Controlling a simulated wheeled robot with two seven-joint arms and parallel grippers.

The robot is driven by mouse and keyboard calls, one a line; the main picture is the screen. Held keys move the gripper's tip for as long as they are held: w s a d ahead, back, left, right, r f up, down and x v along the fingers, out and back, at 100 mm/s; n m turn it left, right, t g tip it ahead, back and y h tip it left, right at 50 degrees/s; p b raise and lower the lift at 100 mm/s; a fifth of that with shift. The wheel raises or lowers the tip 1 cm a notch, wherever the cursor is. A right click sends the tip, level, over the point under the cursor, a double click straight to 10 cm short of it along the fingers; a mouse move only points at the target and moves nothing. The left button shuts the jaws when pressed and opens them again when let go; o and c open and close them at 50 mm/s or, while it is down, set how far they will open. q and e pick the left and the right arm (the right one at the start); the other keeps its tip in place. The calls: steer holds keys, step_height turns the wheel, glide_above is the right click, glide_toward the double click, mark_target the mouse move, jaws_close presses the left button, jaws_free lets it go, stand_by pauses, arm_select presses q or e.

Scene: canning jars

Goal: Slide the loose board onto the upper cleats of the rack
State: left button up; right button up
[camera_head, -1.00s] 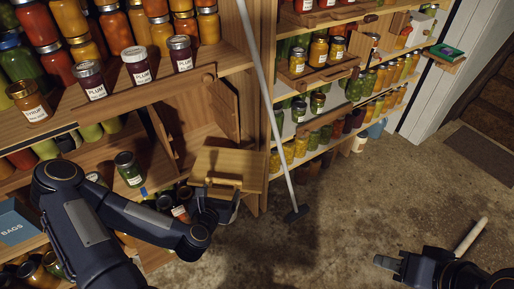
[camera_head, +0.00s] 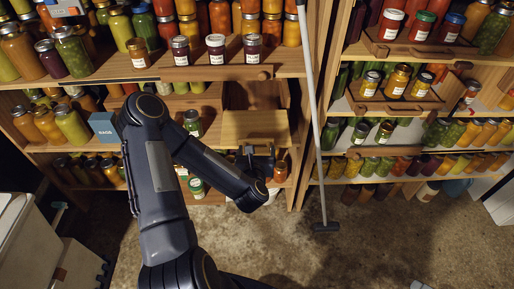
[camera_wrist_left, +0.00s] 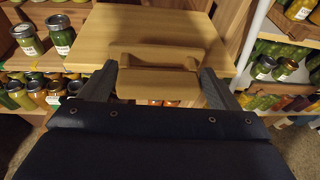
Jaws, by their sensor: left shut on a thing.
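The loose board (camera_head: 255,128) is a plain light wooden panel with a handle on its near edge. It lies at the mouth of an open wooden bay in the shelf rack (camera_head: 300,130). My left gripper (camera_head: 256,162) is at the board's near side. In the left wrist view the board (camera_wrist_left: 140,25) spreads out ahead, and my left gripper (camera_wrist_left: 157,86) has its fingers on both sides of the handle (camera_wrist_left: 160,62), shut on it. The cleats are hidden, so I cannot tell whether the board touches them. My right gripper is out of view.
Plum jars (camera_head: 215,44) stand on the shelf above the bay. Green jars (camera_head: 193,122) stand left of the board, and an orange jar (camera_head: 280,172) is below it at right. A long pole (camera_head: 318,130) leans right of the bay. The floor (camera_head: 370,245) in front is mostly clear.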

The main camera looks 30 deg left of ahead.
arm_select(q)
steer(key=shift+f+b, duration=0.1)
steer(key=shift+b, duration=0.25)
steer(key=shift+w+a, duration=0.35)
steer(key=shift+w, duration=0.2)
steer(key=shift+w+a, duration=0.3)
steer(key=shift+w, duration=0.2)
steer(key=b, duration=0.2)
glide_toward(255, 111)
steer(key=shift+w+a+f+b, duration=0.1)
steer(key=shift+w+a+b, duration=0.65)
steer(key=shift+w, duration=0.7)
steer(key=shift+w+a+b, duration=0.65)
steer(key=shift+w+a, duration=0.05)
steer(key=shift+w, duration=0.75)
steer(key=shift+w+a+f+b, duration=0.1)
steer(key=shift+w+a+b, duration=0.65)
steer(key=shift+w, duration=0.7)
steer(key=shift+f+b, duration=0.2)
steer(key=shift+b, duration=0.1)
steer(key=shift+f+b, duration=0.3)
steer(key=shift+b, duration=0.4)
